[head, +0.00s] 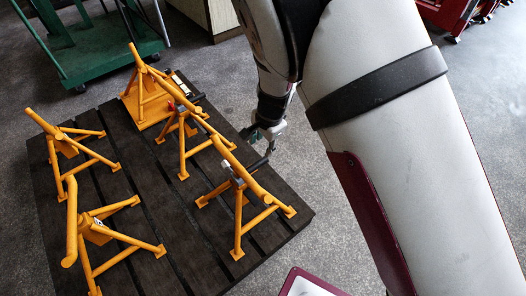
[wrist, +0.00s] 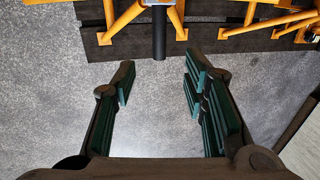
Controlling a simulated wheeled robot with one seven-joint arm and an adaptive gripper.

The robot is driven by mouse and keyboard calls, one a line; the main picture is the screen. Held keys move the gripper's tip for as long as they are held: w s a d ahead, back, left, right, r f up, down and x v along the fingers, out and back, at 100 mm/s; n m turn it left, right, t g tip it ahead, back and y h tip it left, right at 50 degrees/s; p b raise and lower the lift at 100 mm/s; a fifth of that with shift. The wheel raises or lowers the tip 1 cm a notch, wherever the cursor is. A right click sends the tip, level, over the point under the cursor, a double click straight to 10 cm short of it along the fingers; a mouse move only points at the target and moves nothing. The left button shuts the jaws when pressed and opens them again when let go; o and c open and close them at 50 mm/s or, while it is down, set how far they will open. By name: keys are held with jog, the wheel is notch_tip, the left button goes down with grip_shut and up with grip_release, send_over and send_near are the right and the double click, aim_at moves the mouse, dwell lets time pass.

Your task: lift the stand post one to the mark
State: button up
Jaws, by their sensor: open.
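Several yellow three-legged stands stand on a dark slatted platform (head: 190,262). I cannot tell which one is called one, and I make out no mark. The front right stand (head: 240,210) has a grey collar and a short black handle (head: 258,163) pointing right, toward my gripper (head: 268,137). In the wrist view my gripper (wrist: 158,70) is open and empty, its green-padded fingers apart. A black handle (wrist: 159,35) hangs down from a yellow stand (wrist: 178,15) at the top, in line with the gap and beyond the fingertips. My arm hides part of the right side.
Other yellow stands (head: 72,148) (head: 95,230) are at the platform's left, and one at the back has a flat yellow base (head: 150,109). A green cart (head: 105,50) stands back left. Red equipment (head: 450,15) is back right. Grey floor (head: 310,190) lies clear right of the platform.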

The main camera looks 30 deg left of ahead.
aim_at(258, 163)
jog(key=f+b, duration=0.1)
jog(key=f, duration=0.3)
jog(key=a+f+b, duration=0.1)
jog(key=f+b, duration=0.1)
jog(key=f, duration=0.3)
jog(key=w+a+f+b, duration=0.1)
jog(key=f+b, duration=0.1)
jog(key=f, duration=0.2)
jog(key=shift+a+f, duration=0.2)
grip_shut()
